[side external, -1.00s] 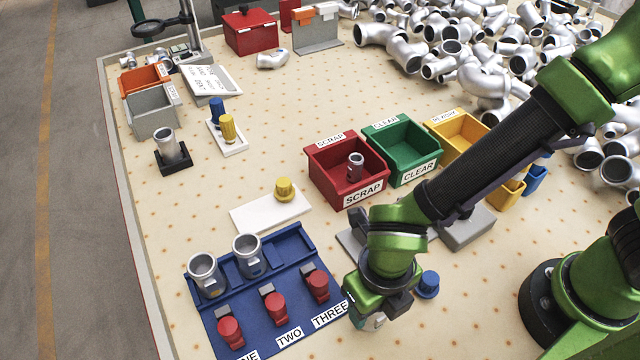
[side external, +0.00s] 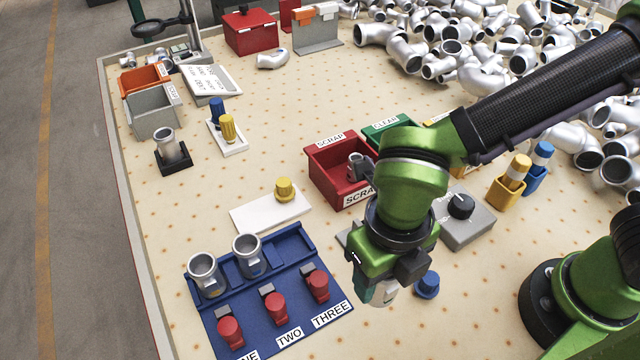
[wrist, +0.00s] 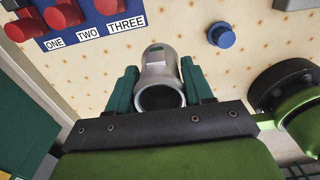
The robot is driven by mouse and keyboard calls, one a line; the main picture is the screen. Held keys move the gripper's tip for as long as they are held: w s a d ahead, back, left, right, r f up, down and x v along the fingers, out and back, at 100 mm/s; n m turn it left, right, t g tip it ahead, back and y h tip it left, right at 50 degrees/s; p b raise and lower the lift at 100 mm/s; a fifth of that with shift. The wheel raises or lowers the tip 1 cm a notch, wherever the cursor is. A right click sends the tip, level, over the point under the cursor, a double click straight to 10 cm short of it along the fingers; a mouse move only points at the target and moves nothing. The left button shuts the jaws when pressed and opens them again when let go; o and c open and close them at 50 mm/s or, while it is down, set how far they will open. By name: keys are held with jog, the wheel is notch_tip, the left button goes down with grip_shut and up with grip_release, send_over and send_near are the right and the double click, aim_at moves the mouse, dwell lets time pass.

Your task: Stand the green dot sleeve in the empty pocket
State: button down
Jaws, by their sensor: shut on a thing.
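My gripper (side external: 372,284) is shut on a silver sleeve (wrist: 160,65) and holds it above the table, right of the blue rack. In the wrist view a small green mark (wrist: 156,49) shows on the sleeve, between the two green fingers. In the side view my gripper hides most of the sleeve. The blue rack (side external: 242,316) has stations labelled ONE, TWO and THREE, each with a red knob in front. Silver sleeves stand at ONE (side external: 205,275) and TWO (side external: 248,256). The pocket behind THREE (side external: 290,243) is empty.
A blue round knob (side external: 428,285) is on the table just right of the held sleeve. A white plate with a yellow knob (side external: 284,189) lies behind the rack. The red SCRAP bin (side external: 323,172) holds a sleeve. A grey box with a black dial (side external: 462,208) stands behind my gripper.

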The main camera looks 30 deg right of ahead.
jog(key=w+a+m, duration=0.2)
jog(key=w+m, duration=0.4)
jog(key=m, duration=0.6)
jog(key=w+a+r+m, duration=0.1)
jog(key=w+m, duration=0.5)
jog(key=m, duration=0.6)
jog(key=w+a+m, duration=0.2)
jog(key=w+m, duration=0.3)
jog(key=m, duration=0.7)
notch_tip(320, 180, down, 9)
jog(key=shift+w+a+f, duration=0.1)
jog(key=shift+w, duration=0.05)
